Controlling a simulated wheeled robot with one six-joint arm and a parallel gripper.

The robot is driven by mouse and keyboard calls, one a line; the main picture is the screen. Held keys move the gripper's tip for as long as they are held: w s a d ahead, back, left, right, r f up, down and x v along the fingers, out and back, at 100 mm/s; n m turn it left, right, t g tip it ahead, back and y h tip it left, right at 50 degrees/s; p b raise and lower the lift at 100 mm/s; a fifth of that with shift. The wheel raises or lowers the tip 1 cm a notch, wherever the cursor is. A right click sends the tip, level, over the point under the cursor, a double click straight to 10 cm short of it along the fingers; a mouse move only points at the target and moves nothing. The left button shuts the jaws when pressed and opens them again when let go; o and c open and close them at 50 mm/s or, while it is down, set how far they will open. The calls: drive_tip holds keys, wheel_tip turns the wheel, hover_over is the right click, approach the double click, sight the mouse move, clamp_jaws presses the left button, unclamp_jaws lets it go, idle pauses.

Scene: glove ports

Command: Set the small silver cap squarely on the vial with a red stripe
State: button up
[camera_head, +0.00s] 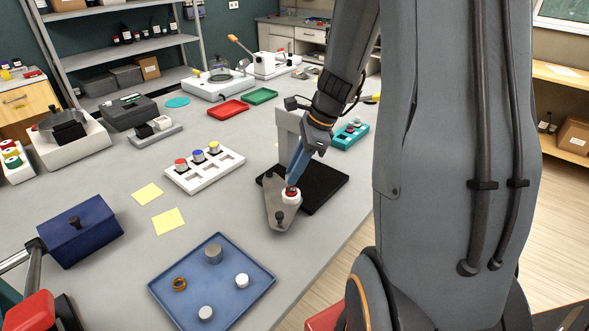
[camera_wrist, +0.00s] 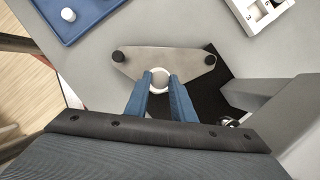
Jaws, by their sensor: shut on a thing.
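A vial with a red stripe (camera_head: 291,192) stands in a white round holder (camera_head: 291,198) on a grey metal plate (camera_head: 281,217). The holder also shows in the wrist view as a white ring (camera_wrist: 160,90). My gripper (camera_head: 292,182) is straight above the vial, its blue fingers pointing down. The fingers (camera_wrist: 160,84) are shut on the small silver cap (camera_wrist: 160,77), a round grey top seen inside the ring. The fingers hide most of the cap in the head view. I cannot tell whether it touches the vial or sits level.
Black knobs stand on the plate (camera_head: 280,218), and a black base (camera_head: 325,187) lies beneath it. A blue tray (camera_head: 225,300) with several small parts is in front. A white rack (camera_head: 228,163) with colour-topped vials is left. A grey post (camera_head: 287,125) rises close behind.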

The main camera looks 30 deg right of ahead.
drive_tip(key=shift+f+b, duration=0.55)
drive_tip(key=shift+f, duration=0.45)
drive_tip(key=o, duration=1.1)
drive_tip(key=shift+c, duration=0.2)
drive_tip(key=b+v, duration=0.1)
drive_tip(key=v, duration=0.7)
drive_tip(key=shift+f, duration=0.1)
